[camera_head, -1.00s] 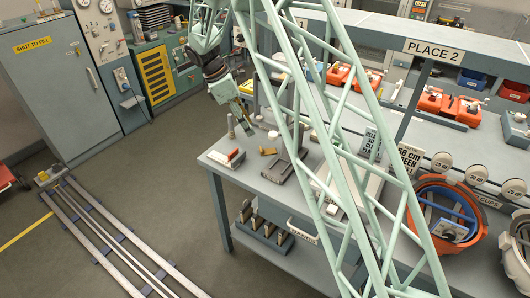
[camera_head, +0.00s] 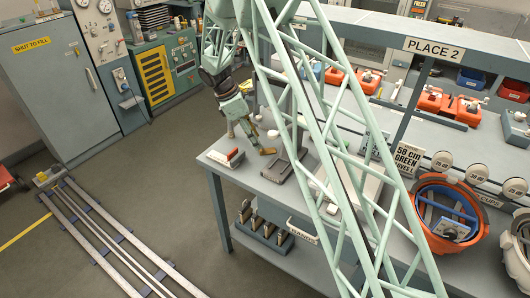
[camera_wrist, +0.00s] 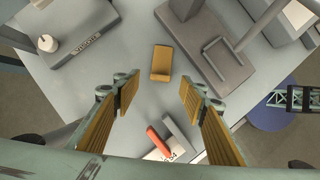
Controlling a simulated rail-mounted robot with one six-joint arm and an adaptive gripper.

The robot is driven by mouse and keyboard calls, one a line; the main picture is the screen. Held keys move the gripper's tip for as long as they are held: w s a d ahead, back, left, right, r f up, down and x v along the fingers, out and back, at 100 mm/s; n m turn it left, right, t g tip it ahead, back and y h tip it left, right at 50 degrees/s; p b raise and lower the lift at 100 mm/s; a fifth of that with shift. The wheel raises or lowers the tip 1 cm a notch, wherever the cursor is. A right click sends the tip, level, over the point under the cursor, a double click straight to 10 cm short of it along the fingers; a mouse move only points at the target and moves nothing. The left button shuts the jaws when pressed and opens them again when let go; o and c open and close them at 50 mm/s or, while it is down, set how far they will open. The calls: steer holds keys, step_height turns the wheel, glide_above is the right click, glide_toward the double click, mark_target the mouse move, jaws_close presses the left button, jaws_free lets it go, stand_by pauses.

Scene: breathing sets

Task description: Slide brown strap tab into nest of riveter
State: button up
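The brown strap tab (camera_head: 268,151) lies on the grey workbench, and it also shows in the wrist view (camera_wrist: 161,64) as a small ochre piece with a bent end. My gripper (camera_head: 248,147) is low over the bench corner, beside the tab. In the wrist view my gripper (camera_wrist: 158,95) is open and empty, with the tab centred just beyond the gap between its ribbed fingers. A grey bench tool with a flat base (camera_head: 278,171), perhaps the riveter, stands right of the tab; it also shows in the wrist view (camera_wrist: 217,75). I cannot make out its nest.
A red-and-white item (camera_head: 233,157) lies near the bench corner, close to my gripper. A grey labelled block with a white knob (camera_wrist: 47,44) sits left of the tab in the wrist view. An orange helmet (camera_head: 440,210) is at right. Floor rails (camera_head: 110,245) lie left.

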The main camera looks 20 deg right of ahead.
mark_target(267, 150)
steer(key=shift+f, duration=0.1)
stand_by(0.3)
steer(key=shift+b+x, duration=0.35)
steer(key=shift+x, duration=2.2)
steer(key=shift+c, duration=0.6)
steer(key=c, duration=0.7)
